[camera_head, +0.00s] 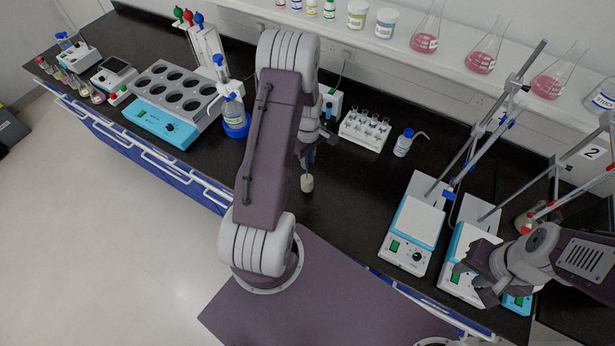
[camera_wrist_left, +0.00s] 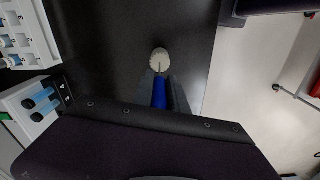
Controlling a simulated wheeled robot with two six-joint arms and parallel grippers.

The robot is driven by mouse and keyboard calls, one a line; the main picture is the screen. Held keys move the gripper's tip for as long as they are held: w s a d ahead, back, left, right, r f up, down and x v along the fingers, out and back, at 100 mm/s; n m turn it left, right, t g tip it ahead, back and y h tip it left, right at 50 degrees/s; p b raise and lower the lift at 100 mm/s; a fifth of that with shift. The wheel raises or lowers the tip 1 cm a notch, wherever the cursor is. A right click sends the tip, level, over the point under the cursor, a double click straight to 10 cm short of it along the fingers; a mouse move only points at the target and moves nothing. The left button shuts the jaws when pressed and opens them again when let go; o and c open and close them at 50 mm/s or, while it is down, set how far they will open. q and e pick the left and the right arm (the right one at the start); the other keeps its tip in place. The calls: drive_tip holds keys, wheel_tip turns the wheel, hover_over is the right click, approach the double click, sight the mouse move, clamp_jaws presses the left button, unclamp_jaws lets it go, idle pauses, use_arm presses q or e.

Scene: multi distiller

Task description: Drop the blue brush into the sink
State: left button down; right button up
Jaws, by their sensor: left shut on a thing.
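The blue brush hangs from my left gripper (camera_head: 308,160), which is shut on its handle. In the head view its pale bristle head (camera_head: 307,183) points down over the black bench, and the arm hides part of the gripper. In the left wrist view the blue handle of the brush (camera_wrist_left: 159,94) sits between the fingers (camera_wrist_left: 162,95), with the white round bristle head beyond them. My right gripper (camera_head: 474,276) is over the hotplates at the lower right; its finger gap is unclear. No sink can be made out in either view.
A white tube rack (camera_head: 365,131) and a small wash bottle (camera_head: 404,143) stand right of the brush. A bottle with a blue base (camera_head: 234,117) and a heating block (camera_head: 160,124) stand left. Hotplate stirrers (camera_head: 412,235) with stands fill the right. Bare black bench (camera_head: 350,200) lies between.

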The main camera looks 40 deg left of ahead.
idle(0.7)
use_arm(q)
drive_tip(key=shift+w+r, duration=0.1)
drive_tip(key=shift+r, duration=0.25)
drive_tip(key=s+d+r+b, duration=0.4)
drive_tip(key=d+r+b, duration=0.1)
drive_tip(key=d+r, duration=0.5)
drive_tip(key=shift+s+d+r, duration=0.15)
drive_tip(key=shift+s+d, duration=0.2)
drive_tip(key=shift+s, duration=0.05)
